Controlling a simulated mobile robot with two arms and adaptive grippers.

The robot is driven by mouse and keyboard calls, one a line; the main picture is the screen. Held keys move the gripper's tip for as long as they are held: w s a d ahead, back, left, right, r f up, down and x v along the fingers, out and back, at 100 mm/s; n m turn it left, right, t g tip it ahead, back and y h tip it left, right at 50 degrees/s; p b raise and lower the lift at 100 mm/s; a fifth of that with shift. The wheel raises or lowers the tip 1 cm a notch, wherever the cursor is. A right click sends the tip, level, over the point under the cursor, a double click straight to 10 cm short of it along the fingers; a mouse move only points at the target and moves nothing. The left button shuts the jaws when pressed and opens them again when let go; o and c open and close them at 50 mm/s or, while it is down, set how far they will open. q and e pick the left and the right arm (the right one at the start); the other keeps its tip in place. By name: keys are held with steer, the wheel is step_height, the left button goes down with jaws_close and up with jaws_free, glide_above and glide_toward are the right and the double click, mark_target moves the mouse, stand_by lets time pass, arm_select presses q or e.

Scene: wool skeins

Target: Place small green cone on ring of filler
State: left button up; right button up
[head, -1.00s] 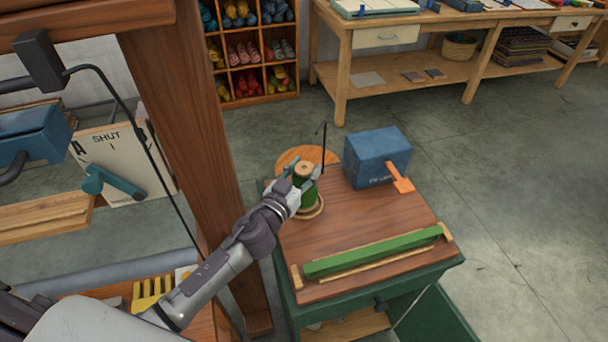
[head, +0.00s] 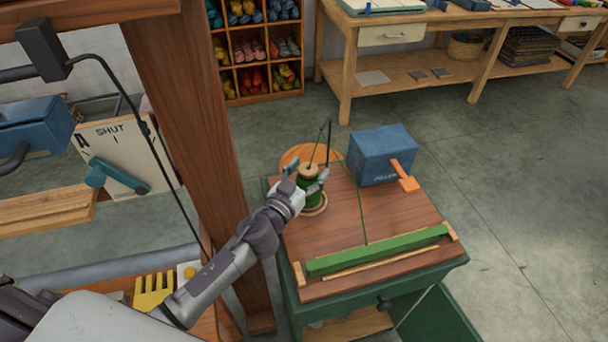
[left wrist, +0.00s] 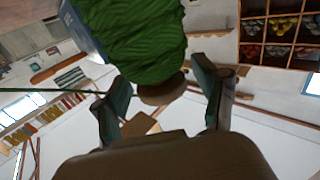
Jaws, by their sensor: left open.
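The small green cone (head: 311,188), wound with green yarn and topped with pale wood, stands upright on the pale ring (head: 319,211) of the filler table. My left gripper (head: 307,172) is open, with its fingers spread on either side of the cone's upper part. In the left wrist view, the green yarn (left wrist: 140,35) and its round wooden end (left wrist: 162,91) lie beyond the parted fingers (left wrist: 160,72). Part of the ring is hidden behind the hand. My right gripper is not in view.
A blue filler box (head: 382,155) with an orange lever (head: 404,176) stands at the table's back right. A dark hooked wire guide (head: 329,140) rises behind the cone. A green bar (head: 378,250) lies along the front. A wooden post (head: 190,130) stands left of the table.

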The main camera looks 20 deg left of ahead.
arm_select(q)
steer(key=s+a+b, duration=0.2)
steer(key=s, duration=1)
steer(key=shift+a+r, duration=0.15)
steer(key=shift+w, duration=0.1)
